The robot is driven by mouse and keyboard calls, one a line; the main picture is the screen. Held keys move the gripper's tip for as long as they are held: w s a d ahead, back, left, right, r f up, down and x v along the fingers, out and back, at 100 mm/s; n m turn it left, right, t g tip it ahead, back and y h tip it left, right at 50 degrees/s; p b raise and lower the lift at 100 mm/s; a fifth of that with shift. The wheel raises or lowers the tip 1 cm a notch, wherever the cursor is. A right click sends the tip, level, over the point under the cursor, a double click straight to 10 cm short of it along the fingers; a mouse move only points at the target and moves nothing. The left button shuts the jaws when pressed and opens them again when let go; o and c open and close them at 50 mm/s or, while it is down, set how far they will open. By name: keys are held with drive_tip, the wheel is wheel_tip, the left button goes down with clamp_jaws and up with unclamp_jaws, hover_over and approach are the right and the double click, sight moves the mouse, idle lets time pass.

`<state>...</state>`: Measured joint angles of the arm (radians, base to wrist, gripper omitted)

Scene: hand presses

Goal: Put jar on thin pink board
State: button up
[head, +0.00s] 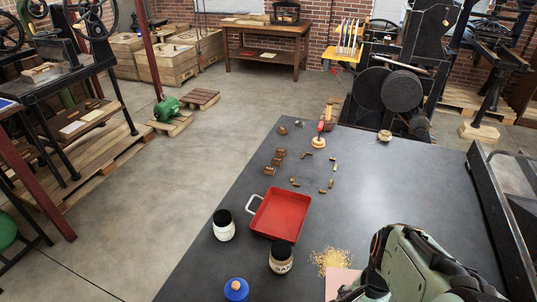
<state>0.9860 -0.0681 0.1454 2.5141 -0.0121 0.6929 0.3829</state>
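A thin pink board (340,282) lies at the bottom edge of the view, partly covered by my arm. My pale green and black arm fills the bottom right. Its end is over or beside the board. My gripper's fingertips are not discernible, so I cannot tell whether it is open or holds anything.
The red tray (280,215) has a white handle. A blue-topped container (236,290) stands at the front. Yellow grains (330,261) lie beside the board. Several small brass and wooden pieces lie farther back. A black frame (503,220) borders the right. The table's middle right is clear.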

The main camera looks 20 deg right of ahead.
drive_tip(key=shift+s+d, duration=0.15)
drive_tip(key=shift+d, duration=0.25)
drive_tip(key=w+d+f, duration=0.2)
drive_tip(key=d+f, duration=0.1)
drive_tip(key=w+d+f, duration=0.6)
drive_tip(key=d, duration=0.1)
drive_tip(key=shift+w+f, duration=0.15)
drive_tip(key=shift+w, duration=0.05)
drive_tip(key=shift+w+d+f, duration=0.1)
drive_tip(key=shift+d+f, duration=0.05)
drive_tip(key=shift+f, duration=0.8)
drive_tip(key=shift+w+d+f, duration=0.1)
drive_tip(key=shift+f, duration=0.8)
drive_tip(key=shift+f, duration=0.15)
drive_tip(key=o, duration=1.2)
drive_tip(key=shift+o, duration=0.2)
